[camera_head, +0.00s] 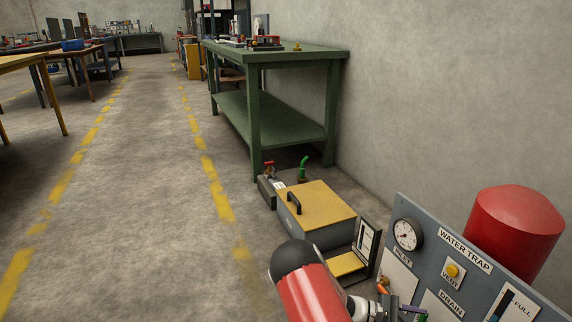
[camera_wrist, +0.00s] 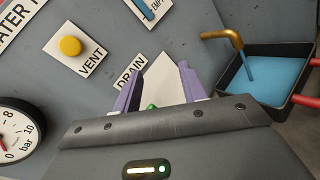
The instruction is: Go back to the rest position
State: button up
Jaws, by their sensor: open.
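My gripper (camera_wrist: 158,88) is open, with its two purple fingers apart in front of the grey panel (camera_wrist: 200,95), near the DRAIN label (camera_wrist: 131,73). A small green part (camera_wrist: 151,106) shows between the fingers, close to my gripper body; most of it is hidden. I cannot tell whether the fingers touch anything. In the head view my gripper (camera_head: 405,308) is at the bottom edge, in front of the lower left part of the WATER TRAP panel (camera_head: 428,262).
The panel carries a gauge (camera_head: 407,234) and a yellow VENT button (camera_head: 453,270); a red tank (camera_head: 515,228) stands behind. A copper spout (camera_wrist: 222,36) runs blue liquid into a dark tray (camera_wrist: 280,92). A yellow-topped box (camera_head: 318,205) is beside my arm. The floor aisle at left is clear.

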jog(key=s+a+r+m+t+y+p, duration=0.2)
jog(key=s+a+r+y, duration=0.3)
jog(key=r, duration=0.7)
jog(key=s+a+r+m+t+y+p, duration=0.2)
jog(key=s+a+r+m+t+y, duration=0.2)
jog(key=r, duration=0.9)
jog(key=s+a+r+m+t+y+p, duration=0.3)
jog(key=s+a+r+y, duration=0.4)
jog(key=s+a+r, duration=0.3)
notch_tip(320, 180, up, 3)
jog(key=shift+s+a+f+m+y, duration=0.2)
jog(key=shift+s+a+m+y, duration=0.2)
jog(key=shift+a+m, duration=0.2)
